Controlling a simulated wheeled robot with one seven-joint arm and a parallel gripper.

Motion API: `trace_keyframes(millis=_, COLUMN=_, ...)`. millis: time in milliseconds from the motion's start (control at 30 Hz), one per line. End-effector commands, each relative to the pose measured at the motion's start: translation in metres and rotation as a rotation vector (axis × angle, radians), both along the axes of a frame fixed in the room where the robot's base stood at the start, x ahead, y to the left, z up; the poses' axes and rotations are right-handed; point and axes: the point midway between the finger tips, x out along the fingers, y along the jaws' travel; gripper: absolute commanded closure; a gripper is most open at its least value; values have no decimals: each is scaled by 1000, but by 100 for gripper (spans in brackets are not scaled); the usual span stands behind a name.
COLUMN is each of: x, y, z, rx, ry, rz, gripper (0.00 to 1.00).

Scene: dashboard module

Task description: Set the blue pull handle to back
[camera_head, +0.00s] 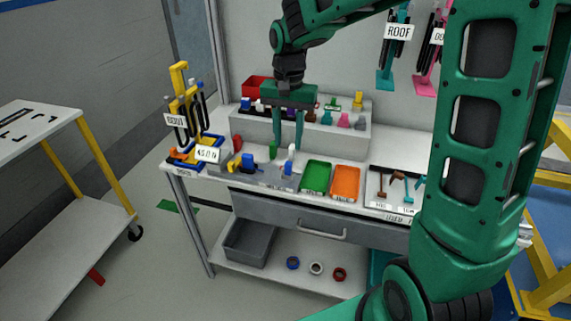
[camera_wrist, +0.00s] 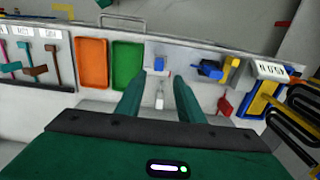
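The grey dashboard module (camera_head: 268,177) is at the front of the bench. Two blue parts are on it: a small blue block (camera_head: 288,168) near its right end and a larger blue piece (camera_head: 248,162) further left. I cannot tell for sure which is the pull handle. They also show in the wrist view, the block (camera_wrist: 159,64) straight ahead and the larger piece (camera_wrist: 209,69) to its right. My gripper (camera_head: 287,147) points down over the module's right part, open and empty. A white lever (camera_wrist: 160,97) shows between its fingers in the wrist view, apart from both.
A green tray (camera_head: 316,177) and an orange tray (camera_head: 345,182) lie right of the module. A raised grey shelf (camera_head: 345,143) with small parts is behind. A rack with black tools (camera_head: 192,108) stands left.

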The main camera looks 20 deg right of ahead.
Motion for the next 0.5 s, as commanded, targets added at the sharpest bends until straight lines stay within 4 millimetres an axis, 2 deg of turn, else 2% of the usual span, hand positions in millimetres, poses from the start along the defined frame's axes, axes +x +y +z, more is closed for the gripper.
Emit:
trace_keyframes(millis=300, x=-1, y=0, z=-56, rx=-1, ry=4, rz=1, gripper=66)
trace_keyframes(millis=500, x=-1, y=0, z=-82, rx=-1, ry=4, rz=2, gripper=66)
